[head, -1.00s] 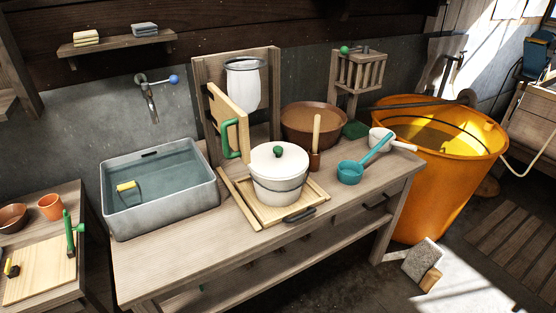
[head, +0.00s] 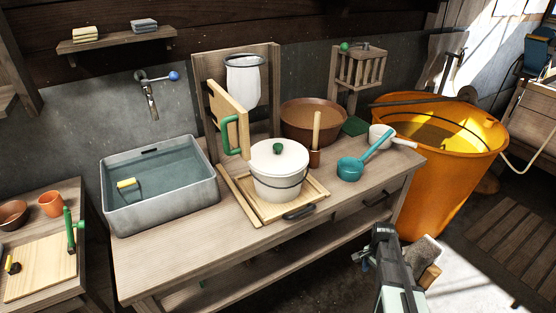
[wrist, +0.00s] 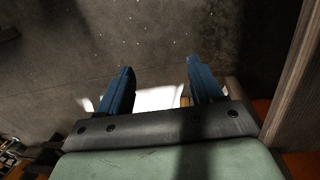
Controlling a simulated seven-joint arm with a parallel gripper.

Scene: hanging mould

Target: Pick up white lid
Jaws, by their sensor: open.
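The white lid (head: 265,156) with a green knob (head: 277,148) sits on a white pot (head: 277,188) in the head view. The pot stands on a wooden tray on the bench. My gripper (head: 362,259) is at the lower right of the head view, in front of the bench and well apart from the lid. In the wrist view my gripper (wrist: 160,84) shows two blue fingers spread apart with nothing between them. The lid is not in the wrist view.
A hinged wooden board with a green handle (head: 230,135) stands left behind the pot. A wooden handle (head: 316,130), a teal ladle (head: 350,170) and a brown basin (head: 312,122) are right of it. A grey sink (head: 160,215) is left; an orange barrel (head: 440,190) is right.

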